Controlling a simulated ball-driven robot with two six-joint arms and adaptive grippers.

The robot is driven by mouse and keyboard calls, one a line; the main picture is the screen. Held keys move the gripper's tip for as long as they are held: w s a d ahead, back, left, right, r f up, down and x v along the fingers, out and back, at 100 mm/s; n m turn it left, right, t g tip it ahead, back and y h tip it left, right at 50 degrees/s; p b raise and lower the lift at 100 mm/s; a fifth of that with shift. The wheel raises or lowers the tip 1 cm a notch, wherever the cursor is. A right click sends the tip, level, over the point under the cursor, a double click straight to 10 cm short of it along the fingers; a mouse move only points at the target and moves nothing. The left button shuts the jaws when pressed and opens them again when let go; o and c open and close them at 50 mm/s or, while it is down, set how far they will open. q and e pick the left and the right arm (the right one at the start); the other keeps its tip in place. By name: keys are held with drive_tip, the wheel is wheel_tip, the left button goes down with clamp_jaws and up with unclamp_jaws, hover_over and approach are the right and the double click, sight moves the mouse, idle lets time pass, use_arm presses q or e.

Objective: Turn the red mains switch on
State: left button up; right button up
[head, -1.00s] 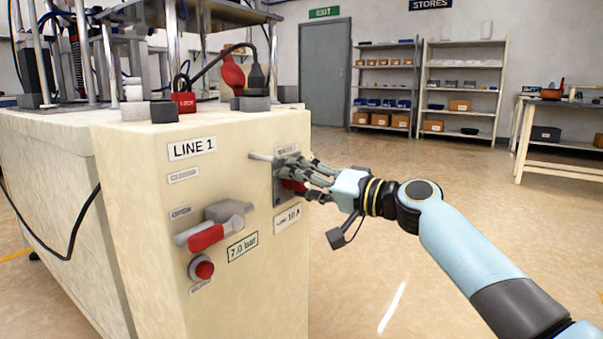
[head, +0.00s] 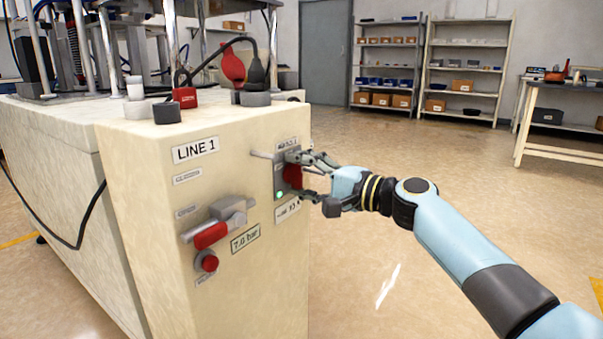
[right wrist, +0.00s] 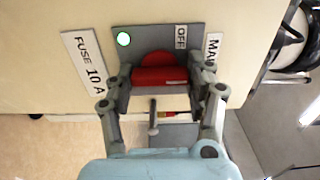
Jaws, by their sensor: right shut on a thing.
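The red mains switch (head: 292,176) sits on a grey plate on the right face of the cream LINE 1 cabinet. My right gripper (head: 301,178) is at the switch, with its fingers above and below the red handle. In the right wrist view the red handle (right wrist: 160,77) lies between the two fingers of my gripper (right wrist: 165,84), which is shut on it. An OFF label (right wrist: 181,37) shows beside the handle; no ON label can be made out. The small lamp (head: 280,195) on the plate glows green; it also shows in the wrist view (right wrist: 123,39). My left gripper is not in view.
A grey rod (head: 262,154) sticks out beside the switch plate. A red-handled lever (head: 211,235) and a red button (head: 208,262) are on the cabinet's front. A red padlock (head: 185,96) and plugs are on top. The floor to the right is clear.

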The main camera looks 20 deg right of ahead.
idle(0.3)
drive_tip(key=o, duration=0.9)
drive_tip(key=shift+d+f, duration=0.1)
drive_tip(key=shift+s+d, duration=0.1)
drive_tip(key=shift+s, duration=0.05)
drive_tip(key=v, duration=1.1)
drive_tip(key=shift+s+d, duration=0.2)
drive_tip(key=shift+s, duration=0.05)
